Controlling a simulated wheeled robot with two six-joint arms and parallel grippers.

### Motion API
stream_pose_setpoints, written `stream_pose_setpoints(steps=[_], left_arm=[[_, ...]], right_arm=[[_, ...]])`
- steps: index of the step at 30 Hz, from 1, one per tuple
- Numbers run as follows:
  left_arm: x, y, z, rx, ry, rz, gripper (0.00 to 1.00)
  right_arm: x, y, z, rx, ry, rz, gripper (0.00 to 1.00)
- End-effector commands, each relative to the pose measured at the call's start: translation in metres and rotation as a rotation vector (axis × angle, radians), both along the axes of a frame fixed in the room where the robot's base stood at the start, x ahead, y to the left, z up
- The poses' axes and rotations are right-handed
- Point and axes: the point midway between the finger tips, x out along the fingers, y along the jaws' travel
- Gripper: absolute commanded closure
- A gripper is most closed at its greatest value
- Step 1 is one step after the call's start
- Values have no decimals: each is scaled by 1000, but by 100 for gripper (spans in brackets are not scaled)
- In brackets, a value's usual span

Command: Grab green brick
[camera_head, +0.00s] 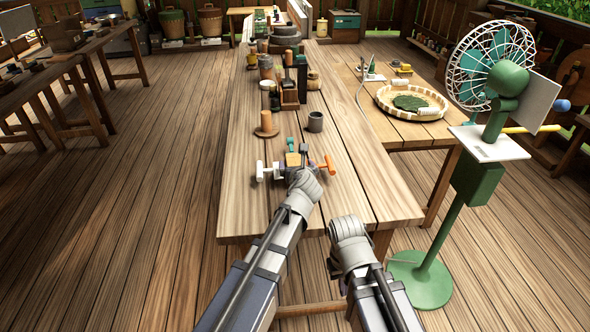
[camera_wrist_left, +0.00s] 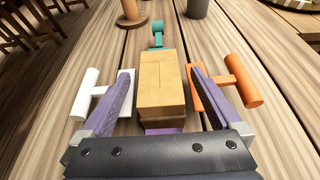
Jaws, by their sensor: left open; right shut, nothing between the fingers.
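A tan wooden block (camera_wrist_left: 162,82) lies on the long table and also shows in the head view (camera_head: 293,159). A teal T-shaped piece (camera_wrist_left: 158,32) is at its far end, a white one (camera_wrist_left: 90,96) at its left and an orange one (camera_wrist_left: 238,82) at its right. No separate green brick can be made out; the teal piece is the nearest in colour. My left gripper (camera_wrist_left: 162,90) is open, its two purplish fingers on either side of the block, with gaps visible. My right gripper (camera_head: 347,226) is shut and empty near the table's front edge.
A grey cup (camera_head: 315,122) and a brown post on a round base (camera_head: 266,124) stand beyond the block. Jars and dark bottles crowd farther back. A side table at right holds a round woven tray (camera_head: 385,98). A green stand fan (camera_head: 495,90) is at right. The table's front right is clear.

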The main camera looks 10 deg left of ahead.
Motion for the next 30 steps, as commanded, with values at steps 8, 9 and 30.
stream_pose_setpoints(steps=[8, 9, 30], left_arm=[[23, 7, -11, -1, 1, 1, 3], [22, 7, -11, 0, 1, 0, 3], [22, 7, -10, 0, 1, 1, 71]], right_arm=[[0, 0, -11, 0, 0, 0, 100], [0, 0, -10, 0, 0, 0, 100], [0, 0, -10, 0, 0, 0, 100]])
